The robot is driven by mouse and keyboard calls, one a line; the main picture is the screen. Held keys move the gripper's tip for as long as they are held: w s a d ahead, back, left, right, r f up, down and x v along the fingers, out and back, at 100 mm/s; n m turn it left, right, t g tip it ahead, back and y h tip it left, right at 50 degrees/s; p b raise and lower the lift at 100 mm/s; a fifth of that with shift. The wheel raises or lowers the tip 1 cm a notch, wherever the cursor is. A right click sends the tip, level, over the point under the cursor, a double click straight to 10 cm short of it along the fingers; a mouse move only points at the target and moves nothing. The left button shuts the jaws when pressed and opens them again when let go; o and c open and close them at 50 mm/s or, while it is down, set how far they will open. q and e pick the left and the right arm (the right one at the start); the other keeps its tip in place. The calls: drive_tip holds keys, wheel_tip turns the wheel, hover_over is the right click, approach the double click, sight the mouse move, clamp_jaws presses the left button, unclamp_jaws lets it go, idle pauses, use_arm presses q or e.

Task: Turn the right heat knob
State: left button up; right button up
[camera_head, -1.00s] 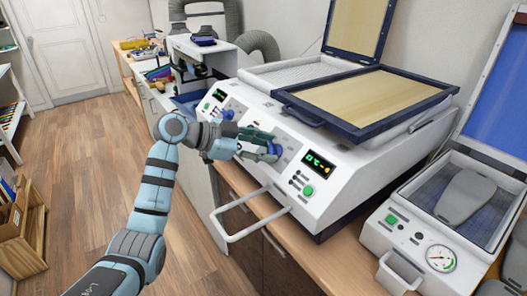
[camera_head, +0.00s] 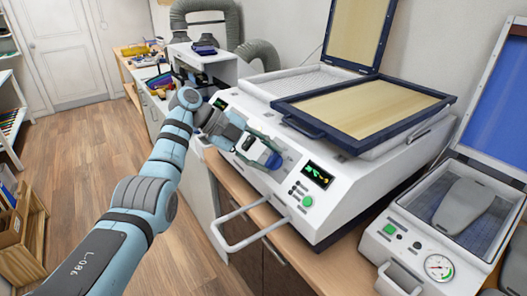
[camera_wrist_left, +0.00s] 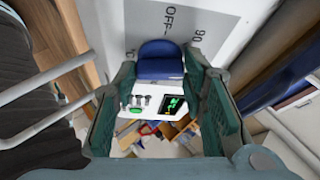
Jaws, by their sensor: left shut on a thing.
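The right heat knob (camera_head: 274,161) is dark blue and sits on the sloped front panel of the white heating machine (camera_head: 345,215), left of the lit display (camera_head: 317,175). My left gripper (camera_head: 262,151) is at this panel with its fingers around the knob. In the left wrist view the blue knob (camera_wrist_left: 161,60) stands between the two green fingers of the gripper (camera_wrist_left: 160,75), which are shut on it. A grey plate (camera_wrist_left: 190,25) behind it carries "OFF" and "90" marks. The gripper hides part of the panel in the head view. My right gripper is not in view.
A white bar handle (camera_head: 250,228) sticks out from the machine's front below my arm. A green button (camera_head: 307,201) is below the display. A second machine with a gauge (camera_head: 439,267) stands at the right. Grey hoses (camera_head: 258,55) are behind.

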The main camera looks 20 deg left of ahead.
use_arm(q)
drive_tip(key=shift+w+r+m+g+y+p, duration=0.1)
drive_tip(key=shift+r+m+g+y+p, duration=0.15)
drive_tip(key=shift+m+p, duration=0.4)
drive_tip(key=shift+f+m, duration=0.1)
drive_tip(key=shift+m, duration=0.25)
drive_tip(key=o, duration=1.2)
drive_tip(key=shift+c, duration=0.2)
drive_tip(key=v, duration=0.7)
drive_tip(key=shift+a, duration=0.25)
drive_tip(key=shift+w, duration=0.1)
